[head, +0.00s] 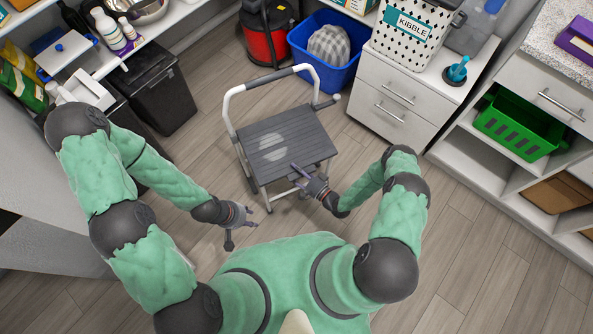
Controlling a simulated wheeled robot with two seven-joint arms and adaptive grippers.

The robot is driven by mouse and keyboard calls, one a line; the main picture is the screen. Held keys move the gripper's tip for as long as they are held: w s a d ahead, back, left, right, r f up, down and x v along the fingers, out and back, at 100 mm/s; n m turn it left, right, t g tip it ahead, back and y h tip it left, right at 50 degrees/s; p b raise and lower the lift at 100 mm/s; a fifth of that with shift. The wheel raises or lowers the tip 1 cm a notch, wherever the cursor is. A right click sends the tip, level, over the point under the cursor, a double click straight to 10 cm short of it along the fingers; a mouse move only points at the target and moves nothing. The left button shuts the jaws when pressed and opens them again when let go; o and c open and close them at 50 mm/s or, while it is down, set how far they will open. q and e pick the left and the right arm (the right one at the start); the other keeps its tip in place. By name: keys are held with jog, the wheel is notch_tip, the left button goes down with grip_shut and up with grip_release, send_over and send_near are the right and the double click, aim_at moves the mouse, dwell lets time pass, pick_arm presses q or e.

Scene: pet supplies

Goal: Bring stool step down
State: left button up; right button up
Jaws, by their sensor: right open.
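The step stool (287,143) stands on the wooden floor in front of me, with a grey ribbed top step and a white tubular frame with a raised handle bar. Pale footprint marks show on the step. My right gripper (300,178) is open at the stool's near edge, its fingers overlapping the step's front in the picture; contact cannot be told. My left gripper (243,226) is low at the stool's near left, apart from it, and appears empty; its finger gap is too small to judge. The stool's lower part is partly hidden beneath the step.
A blue bin (325,82) with a grey cloth and a red and black canister (266,38) stand behind the stool. A white drawer cabinet (385,101) is at back right, a black bin (158,92) at left. A green basket (515,128) sits in right shelving. Floor around the stool is clear.

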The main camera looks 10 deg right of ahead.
grip_shut()
jog(key=r+g+p, duration=0.1)
jog(key=r+p, duration=0.1)
jog(key=r+h+p, duration=0.1)
jog(key=r+p, duration=0.1)
jog(key=r, duration=0.1)
jog(key=w+r+m+g+p, duration=0.1)
jog(key=r+p, duration=0.1)
jog(key=shift+r+g+p, duration=0.3)
jog(key=shift+p, duration=0.05)
jog(key=shift+w+r+h, duration=0.1)
jog(key=shift+r+h, duration=0.2)
jog(key=shift+h, duration=0.1)
grip_release()
jog(key=shift+f, duration=0.1)
jog(key=shift+a, duration=0.1)
jog(key=v, duration=1.2)
